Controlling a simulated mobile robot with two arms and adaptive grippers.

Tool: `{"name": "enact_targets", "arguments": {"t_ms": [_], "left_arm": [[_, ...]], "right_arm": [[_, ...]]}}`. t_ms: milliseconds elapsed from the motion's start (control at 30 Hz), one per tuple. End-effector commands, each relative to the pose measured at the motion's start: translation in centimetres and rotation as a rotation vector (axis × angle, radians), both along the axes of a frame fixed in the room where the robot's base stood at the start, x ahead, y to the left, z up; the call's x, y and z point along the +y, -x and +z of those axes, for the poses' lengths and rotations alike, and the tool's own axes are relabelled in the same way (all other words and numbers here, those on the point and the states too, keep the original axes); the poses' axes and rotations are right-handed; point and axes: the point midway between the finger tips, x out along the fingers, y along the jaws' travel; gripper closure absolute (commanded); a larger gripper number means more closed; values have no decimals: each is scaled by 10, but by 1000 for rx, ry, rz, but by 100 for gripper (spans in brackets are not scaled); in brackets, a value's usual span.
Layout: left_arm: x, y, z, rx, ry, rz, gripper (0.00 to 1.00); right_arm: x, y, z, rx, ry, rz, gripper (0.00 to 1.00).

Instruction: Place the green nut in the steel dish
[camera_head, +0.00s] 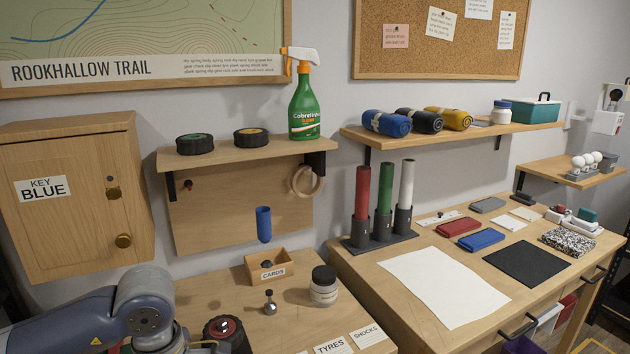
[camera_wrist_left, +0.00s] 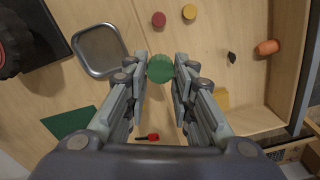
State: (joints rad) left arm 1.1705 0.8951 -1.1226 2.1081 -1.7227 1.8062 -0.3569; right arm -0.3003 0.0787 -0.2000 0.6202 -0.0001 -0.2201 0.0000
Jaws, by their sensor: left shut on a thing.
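The green nut (camera_wrist_left: 160,67) sits between the fingertips of my left gripper (camera_wrist_left: 160,76), which is shut on it, in the left wrist view. The steel dish (camera_wrist_left: 101,50) is a square, shallow metal dish with rounded corners, left of the nut in that view. Its inside looks empty. The nut is to the right of the dish, not over it. In the head view my left arm comes in at the lower left; its gripper, the nut and the dish do not show there. My right gripper is in neither view.
In the wrist view, a red nut (camera_wrist_left: 158,19) and a yellow one (camera_wrist_left: 189,12) lie beyond the gripper. A dark tyre (camera_wrist_left: 10,45) is at the left. An orange piece (camera_wrist_left: 267,47) lies right. In the head view, a jar (camera_head: 324,287) and card box (camera_head: 268,268) stand on the bench.

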Motion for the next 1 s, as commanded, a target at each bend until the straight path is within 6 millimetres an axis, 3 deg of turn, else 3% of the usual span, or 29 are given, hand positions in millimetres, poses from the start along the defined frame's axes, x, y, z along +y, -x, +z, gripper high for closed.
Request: {"name": "enact_targets", "arguments": {"t_ms": [700, 1000], "left_arm": [[-13, 33, -2, 2, -1, -1324, 89], [-15, 41, -2, 3, 0, -1619, 89]], "right_arm": [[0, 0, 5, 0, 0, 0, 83], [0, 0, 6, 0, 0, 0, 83]]}}
